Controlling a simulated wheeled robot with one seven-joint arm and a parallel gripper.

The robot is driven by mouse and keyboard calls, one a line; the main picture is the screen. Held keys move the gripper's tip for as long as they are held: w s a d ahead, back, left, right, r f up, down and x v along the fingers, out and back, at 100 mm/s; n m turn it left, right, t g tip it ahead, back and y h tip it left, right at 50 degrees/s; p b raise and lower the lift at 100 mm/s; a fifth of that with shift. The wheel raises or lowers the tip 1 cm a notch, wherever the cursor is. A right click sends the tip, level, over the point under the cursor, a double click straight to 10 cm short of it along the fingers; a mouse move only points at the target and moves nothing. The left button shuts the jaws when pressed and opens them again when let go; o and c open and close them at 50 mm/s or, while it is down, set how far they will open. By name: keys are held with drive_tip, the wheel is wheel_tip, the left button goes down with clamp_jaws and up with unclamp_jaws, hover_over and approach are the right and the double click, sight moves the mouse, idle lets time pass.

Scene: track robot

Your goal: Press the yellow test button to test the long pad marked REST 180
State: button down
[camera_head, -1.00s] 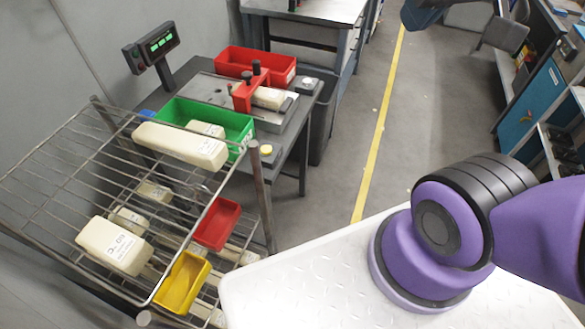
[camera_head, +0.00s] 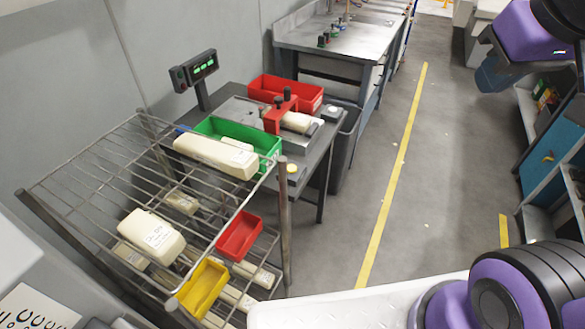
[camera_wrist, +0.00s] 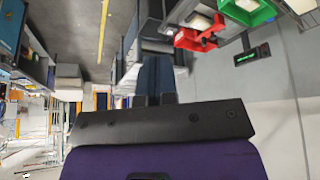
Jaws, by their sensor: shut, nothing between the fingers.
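The yellow test button (camera_head: 292,168) is a small round cap on a box at the near right corner of the test bench. A cream pad (camera_head: 298,122) lies in the red clamp (camera_head: 281,112) on the bench's steel plate; its marking is not readable. A long cream pad (camera_head: 215,156) lies on the rack's top shelf in front of the green bin. My gripper (camera_wrist: 155,75) shows in the wrist view with its blue-grey fingers together, empty and touching nothing. It is well away from the button.
The wire rack (camera_head: 90,165) stands before the bench, holding several pads and red and yellow bins. A green bin (camera_head: 265,150), a far red bin (camera_head: 310,98), a white button (camera_head: 333,110) and a lit display (camera_head: 202,66) are at the bench. The aisle (camera_head: 430,170) is clear.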

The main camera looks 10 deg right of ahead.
drive_tip(key=w+a+f+n, duration=0.2)
drive_tip(key=w+n, duration=0.1)
drive_tip(key=w, duration=0.4)
drive_tip(key=w+a+f+n, duration=0.2)
drive_tip(key=w+f, duration=0.1)
drive_tip(key=w, duration=0.3)
drive_tip(key=n+t+y, duration=0.2)
drive_tip(key=n+y, duration=0.4)
drive_tip(key=n, duration=0.5)
hover_over(291, 169)
wheel_tip(291, 169, down, 28)
drive_tip(key=shift+r, duration=0.2)
drive_tip(key=shift+f, duration=0.1)
drive_tip(key=shift+f, duration=4.3)
drive_tip(key=shift+f, duration=0.4)
